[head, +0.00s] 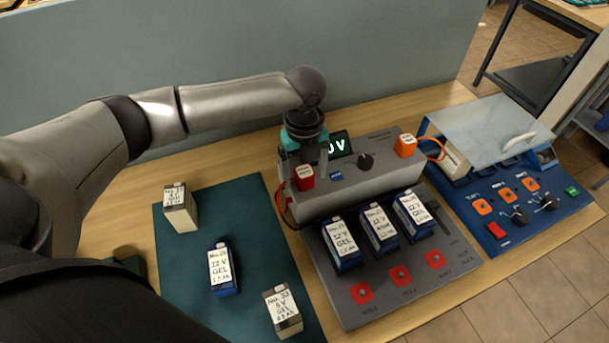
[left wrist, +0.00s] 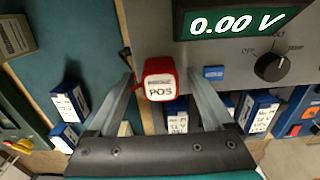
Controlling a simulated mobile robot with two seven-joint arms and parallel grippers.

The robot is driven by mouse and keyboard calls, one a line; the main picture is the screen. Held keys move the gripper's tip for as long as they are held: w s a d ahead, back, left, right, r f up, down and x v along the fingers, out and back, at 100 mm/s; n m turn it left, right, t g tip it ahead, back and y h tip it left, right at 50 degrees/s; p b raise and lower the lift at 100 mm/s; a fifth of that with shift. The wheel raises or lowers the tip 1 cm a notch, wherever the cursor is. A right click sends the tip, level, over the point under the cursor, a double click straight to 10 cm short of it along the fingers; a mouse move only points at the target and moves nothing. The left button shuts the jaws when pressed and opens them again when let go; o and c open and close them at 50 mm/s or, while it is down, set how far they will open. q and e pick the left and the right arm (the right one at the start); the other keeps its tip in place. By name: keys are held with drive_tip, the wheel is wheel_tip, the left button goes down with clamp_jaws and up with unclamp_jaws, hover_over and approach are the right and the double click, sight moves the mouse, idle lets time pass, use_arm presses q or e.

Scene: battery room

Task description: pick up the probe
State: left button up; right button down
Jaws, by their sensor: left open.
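The red probe (head: 304,177), with a white label on its top, stands at the left end of the grey meter box (head: 340,187). In the left wrist view the red probe (left wrist: 159,80) reads "PROBE POS". My left gripper (head: 293,162) is open over that end of the box. In the left wrist view the fingers of my left gripper (left wrist: 161,82) are spread to either side of the red probe, and I cannot tell whether they touch it. An orange probe-like block (head: 405,145) sits at the box's right end. My right gripper is not in view.
The meter display (left wrist: 237,22) reads 0.00 V, with a dark knob (left wrist: 272,67) beside it. Labelled batteries stand in the grey tray (head: 335,295) and on the green mat (head: 255,315). A blue console (head: 520,225) with a clear lid is at right.

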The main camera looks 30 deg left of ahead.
use_arm(q)
clamp_jaws()
idle(0.5)
drive_tip(key=shift+r, duration=0.1)
